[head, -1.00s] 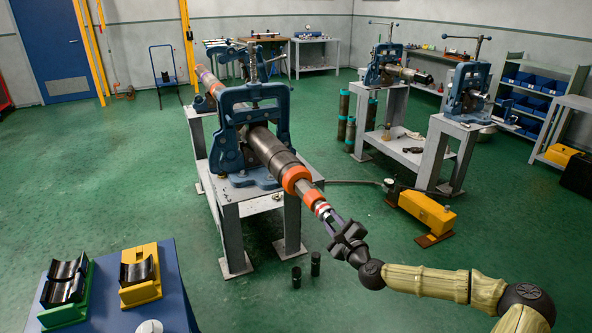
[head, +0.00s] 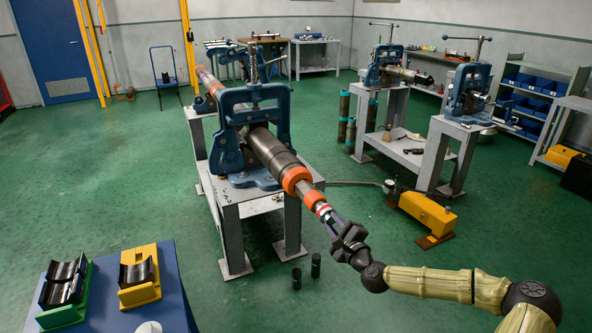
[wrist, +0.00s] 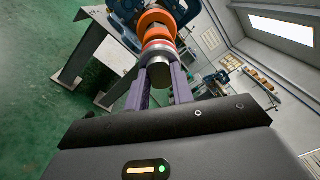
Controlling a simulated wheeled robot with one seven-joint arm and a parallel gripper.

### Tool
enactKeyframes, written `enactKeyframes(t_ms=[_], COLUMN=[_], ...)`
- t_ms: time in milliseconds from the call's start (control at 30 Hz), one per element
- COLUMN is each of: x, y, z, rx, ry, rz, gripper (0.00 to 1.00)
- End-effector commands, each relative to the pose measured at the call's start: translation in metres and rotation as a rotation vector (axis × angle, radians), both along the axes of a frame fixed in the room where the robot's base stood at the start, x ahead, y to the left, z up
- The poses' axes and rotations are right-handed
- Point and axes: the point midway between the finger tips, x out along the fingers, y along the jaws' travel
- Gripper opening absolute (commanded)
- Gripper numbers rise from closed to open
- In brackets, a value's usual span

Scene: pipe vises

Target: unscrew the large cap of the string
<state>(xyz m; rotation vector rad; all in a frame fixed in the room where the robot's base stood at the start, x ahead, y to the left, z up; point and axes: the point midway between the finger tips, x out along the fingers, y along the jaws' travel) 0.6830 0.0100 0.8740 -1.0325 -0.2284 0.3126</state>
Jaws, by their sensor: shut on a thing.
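The string (head: 270,152) is a long dark pipe clamped in a blue pipe vise (head: 283,110) on a grey stand. Its near end sticks out toward me, with a wide orange ring (head: 296,178) and a thinner stretch with a smaller orange band (head: 311,196). My gripper (head: 333,220) is in line with the string and shut on this cap, one finger on each side. The fingers partly hide the cap in the head view.
A blue table (head: 175,290) with a green cradle (head: 66,285) and a yellow cradle (head: 139,278) stands at the lower left. Two short dark cylinders (head: 316,265) stand on the floor below the string. A yellow unit (head: 427,210) is at the right. Green floor is open at left.

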Motion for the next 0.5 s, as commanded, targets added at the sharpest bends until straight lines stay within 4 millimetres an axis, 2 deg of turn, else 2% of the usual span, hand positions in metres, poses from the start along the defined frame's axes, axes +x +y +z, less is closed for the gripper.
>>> enactKeyframes(t_ms=[500], x=[-0.0079], y=[-0.0026], z=[-0.0042], rx=[0.000], ry=[0.009], rz=[0.003], gripper=[0.00])
